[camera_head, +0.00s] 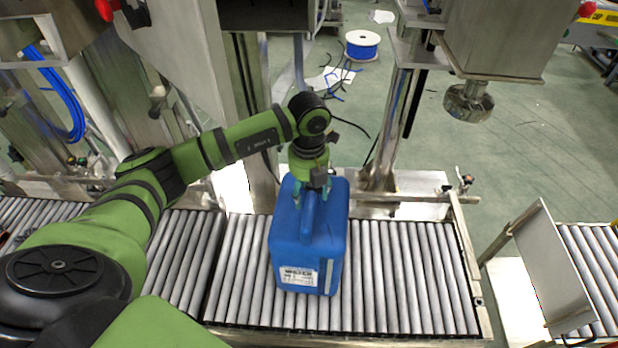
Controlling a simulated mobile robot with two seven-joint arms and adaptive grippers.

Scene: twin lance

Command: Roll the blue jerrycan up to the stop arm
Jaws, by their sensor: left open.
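The blue jerrycan (322,244) stands upright on the grey roller conveyor (400,280), with a white label on its front face and a moulded handle on top. My left gripper (312,190) is open and points down at the top of the jerrycan, close to its handle. One finger shows on each side of the wrist, and the picture does not show clearly whether they touch the can. A metal bar (462,240) crosses the right end of this conveyor section; I cannot tell whether it is the stop arm. My right gripper is not in view.
Bare rollers lie to the left and right of the jerrycan. Metal posts and a machine head (468,100) stand behind the conveyor. A tilted metal plate (553,262) stands at the right, beyond a gap, before another roller section (597,265). A blue cable spool (362,45) is on the floor.

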